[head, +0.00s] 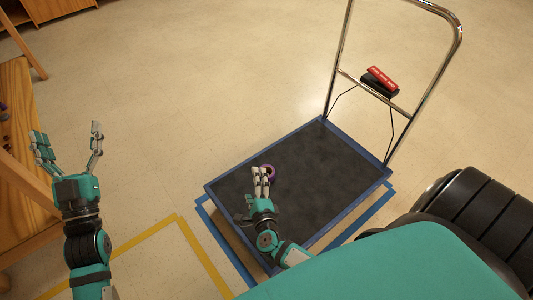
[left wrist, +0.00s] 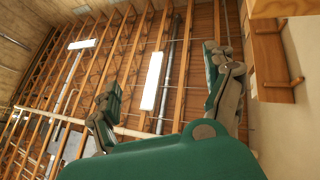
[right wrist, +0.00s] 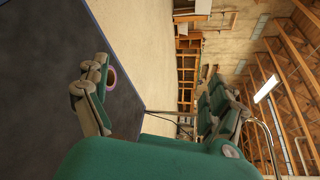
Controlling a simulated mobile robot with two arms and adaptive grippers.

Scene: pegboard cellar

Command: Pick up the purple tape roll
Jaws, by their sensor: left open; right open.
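The purple tape roll (head: 271,172) sits on the dark deck of the platform cart (head: 325,165), partly hidden behind the fingers of my right gripper (head: 261,173). In the right wrist view the roll (right wrist: 111,77) shows beside one finger, on its far side and not between the fingers. My right gripper (right wrist: 155,80) is open and empty; whether it touches the roll I cannot tell. My left gripper (head: 68,138) is open and empty, raised over the floor left of the cart. In the left wrist view this gripper (left wrist: 161,75) has nothing between its fingers.
The cart has a blue rim and a tall chrome handle (head: 455,50) with a red and black item (head: 380,80) on its crossbar. A wooden bench (head: 22,150) stands at the left edge. The floor behind the cart is clear. Yellow and blue tape lines mark the floor.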

